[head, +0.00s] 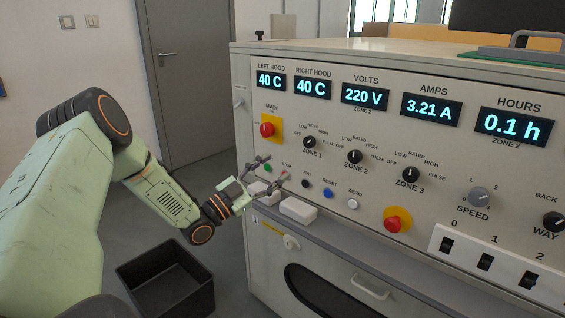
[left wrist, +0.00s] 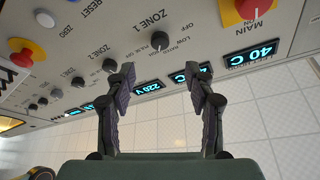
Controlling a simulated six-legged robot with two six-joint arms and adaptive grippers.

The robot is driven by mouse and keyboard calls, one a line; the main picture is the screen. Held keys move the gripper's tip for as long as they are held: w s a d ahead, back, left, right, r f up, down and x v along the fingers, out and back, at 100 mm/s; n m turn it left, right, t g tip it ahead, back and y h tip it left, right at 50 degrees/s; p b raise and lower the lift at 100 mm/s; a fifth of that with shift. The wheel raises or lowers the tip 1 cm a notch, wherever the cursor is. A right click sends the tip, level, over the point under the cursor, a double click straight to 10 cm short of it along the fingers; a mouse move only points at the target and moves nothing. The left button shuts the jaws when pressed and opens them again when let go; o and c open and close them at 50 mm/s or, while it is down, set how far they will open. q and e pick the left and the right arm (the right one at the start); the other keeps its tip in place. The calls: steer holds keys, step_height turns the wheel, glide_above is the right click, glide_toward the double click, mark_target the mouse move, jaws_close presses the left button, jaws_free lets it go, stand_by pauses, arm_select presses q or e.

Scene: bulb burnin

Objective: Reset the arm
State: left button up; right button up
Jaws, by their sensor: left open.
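My left arm (head: 160,190), pale green with black joints, comes in from the left in the head view. The panel face (left wrist: 130,30) fills the upper part of that view behind the fingers. Whether a finger touches the panel cannot be told. My right gripper is not seen.
The grey test cabinet (head: 300,58) carries lit displays, knobs and a red main switch (head: 267,129). A red stop button (head: 397,220) sits lower right. White blocks (head: 298,210) lie on the ledge. A black bin (head: 167,283) stands on the floor. A grey door (head: 190,80) is behind.

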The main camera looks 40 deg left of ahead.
arm_select(q)
steer(key=shift+s+a+f, duration=0.15)
steer(key=shift+s, duration=0.3)
stand_by(0.3)
